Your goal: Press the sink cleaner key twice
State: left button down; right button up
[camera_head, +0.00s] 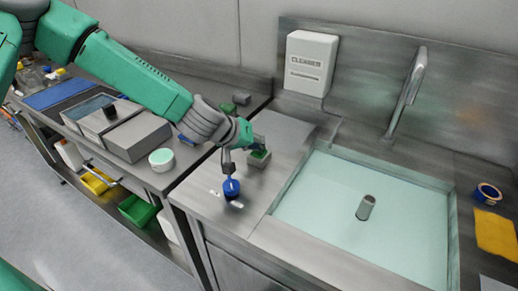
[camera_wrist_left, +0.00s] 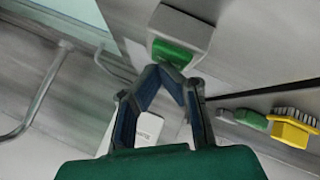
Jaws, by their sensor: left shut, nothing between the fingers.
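A white dispenser (camera_head: 311,62) marked CLEANER hangs on the wall behind. My right gripper is not in view.
The sink basin (camera_head: 310,215) with a faucet (camera_head: 409,88) lies to the right. A lower table on the left holds a grey machine (camera_head: 136,137) and a white-and-green jar (camera_head: 161,159). A yellow brush (camera_wrist_left: 292,131) shows in the wrist view.

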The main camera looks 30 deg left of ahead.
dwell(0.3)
pick_arm(q)
jog(key=shift+r+p, duration=1.2)
jog(key=shift+r, duration=0.05)
notch_tip(320, 180, up, 5)
jog(key=p, duration=0.4)
jog(key=shift+p, duration=0.35)
dwell(1.1)
